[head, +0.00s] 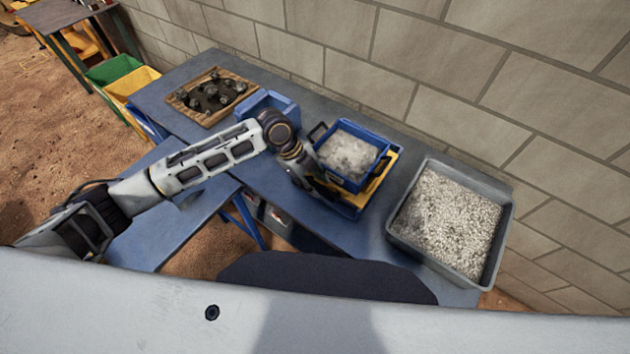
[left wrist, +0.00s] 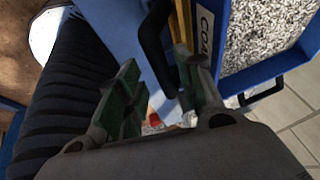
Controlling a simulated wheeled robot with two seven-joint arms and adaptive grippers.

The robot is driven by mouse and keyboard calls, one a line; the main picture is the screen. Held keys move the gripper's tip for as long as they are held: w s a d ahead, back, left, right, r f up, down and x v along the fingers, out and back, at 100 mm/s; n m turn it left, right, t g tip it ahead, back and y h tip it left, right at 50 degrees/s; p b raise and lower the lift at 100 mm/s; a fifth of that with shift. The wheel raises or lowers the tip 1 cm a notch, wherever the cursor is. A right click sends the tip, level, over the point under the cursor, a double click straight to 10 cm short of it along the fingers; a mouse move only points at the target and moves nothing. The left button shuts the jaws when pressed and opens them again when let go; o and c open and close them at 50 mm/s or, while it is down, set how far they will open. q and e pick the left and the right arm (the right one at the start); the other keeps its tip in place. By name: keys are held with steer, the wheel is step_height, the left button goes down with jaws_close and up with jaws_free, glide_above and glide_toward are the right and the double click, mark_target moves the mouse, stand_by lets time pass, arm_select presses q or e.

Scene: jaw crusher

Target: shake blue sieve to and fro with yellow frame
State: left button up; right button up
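The blue sieve (head: 378,143), full of pale grey gravel, sits on the yellow frame (head: 383,176) on the bench. Its black handle (head: 317,131) shows at the left end. My left gripper (head: 318,192) is at the near left side of the sieve and frame. In the left wrist view the gripper (left wrist: 160,90) has its green-padded fingers apart. A black handle (left wrist: 152,42) shows between and beyond them; I cannot tell if it touches. The yellow frame (left wrist: 183,22) shows beside a white label reading "COA". My right gripper is not in view.
A grey tray of gravel (head: 404,238) stands right of the sieve. A blue bin (head: 283,104) and a wooden tray of dark rocks (head: 240,85) stand to the left. A block wall (head: 450,65) runs behind the bench. Green and yellow bins (head: 113,70) are at far left.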

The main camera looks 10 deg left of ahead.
arm_select(q)
steer(key=shift+w, duration=0.1)
steer(key=v, duration=1.2)
steer(key=shift+f, duration=0.1)
stand_by(0.5)
